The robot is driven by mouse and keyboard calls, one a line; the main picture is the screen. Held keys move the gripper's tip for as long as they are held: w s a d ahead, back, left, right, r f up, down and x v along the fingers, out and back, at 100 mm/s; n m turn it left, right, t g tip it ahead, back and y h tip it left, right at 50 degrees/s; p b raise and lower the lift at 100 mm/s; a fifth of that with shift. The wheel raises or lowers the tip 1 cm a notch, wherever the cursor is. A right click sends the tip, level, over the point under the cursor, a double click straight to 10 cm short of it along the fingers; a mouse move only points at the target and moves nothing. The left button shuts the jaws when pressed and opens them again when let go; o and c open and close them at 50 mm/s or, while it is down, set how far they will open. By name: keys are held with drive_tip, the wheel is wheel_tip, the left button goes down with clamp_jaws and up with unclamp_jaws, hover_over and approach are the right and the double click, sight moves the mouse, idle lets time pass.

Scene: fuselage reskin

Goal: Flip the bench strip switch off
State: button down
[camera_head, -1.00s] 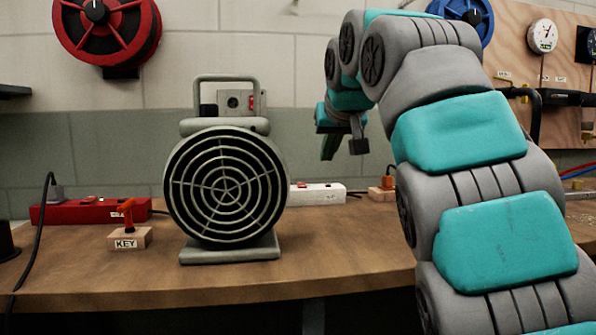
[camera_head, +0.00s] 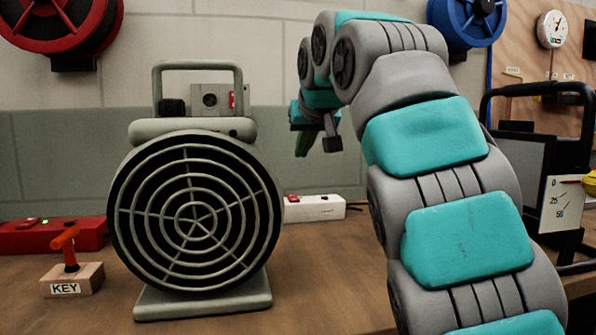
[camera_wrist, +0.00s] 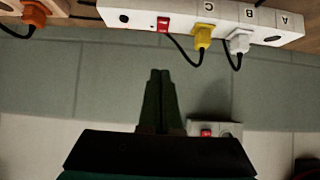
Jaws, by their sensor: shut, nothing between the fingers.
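A white power strip (camera_head: 314,208) lies at the back of the bench, right of the fan, with a red switch (camera_head: 293,199) near its left end. In the wrist view the strip (camera_wrist: 225,14) runs along the top, with its red switch (camera_wrist: 163,24), a yellow plug (camera_wrist: 203,36) and a white plug (camera_wrist: 240,40). A red power strip (camera_head: 52,236) with a small green light lies at the left. My gripper (camera_head: 304,152) is raised above the white strip, apart from it. In the wrist view my gripper's fingers (camera_wrist: 160,74) are together and empty.
A caged fan (camera_head: 196,225) stands between the two strips. An orange key on a block (camera_head: 72,280) is in front of the red strip. A framed gauge device (camera_head: 545,180) stands at the right. Black cords hang from the white strip's plugs in the wrist view.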

hover_over(293, 196)
drive_tip(key=s, duration=0.2)
drive_tip(key=f, duration=0.6)
drive_tip(key=shift+d+f, duration=0.35)
drive_tip(key=shift+w+f+b, duration=0.15)
drive_tip(key=shift+f+b, duration=0.2)
drive_tip(key=shift+f, duration=1.25)
drive_tip(key=shift+a+r+p, duration=0.1)
drive_tip(key=shift+r+p, duration=0.05)
drive_tip(key=shift+p, duration=0.15)
drive_tip(key=shift+p, duration=0.5)
drive_tip(key=shift+f+g, duration=0.3)
drive_tip(key=shift+w, duration=0.1)
drive_tip(key=shift+w+r, duration=0.1)
drive_tip(key=shift+w+a+r+p, duration=0.2)
drive_tip(key=shift+w+a+p, duration=0.05)
drive_tip(key=shift+w+p, duration=0.5)
drive_tip(key=shift+s, duration=0.1)
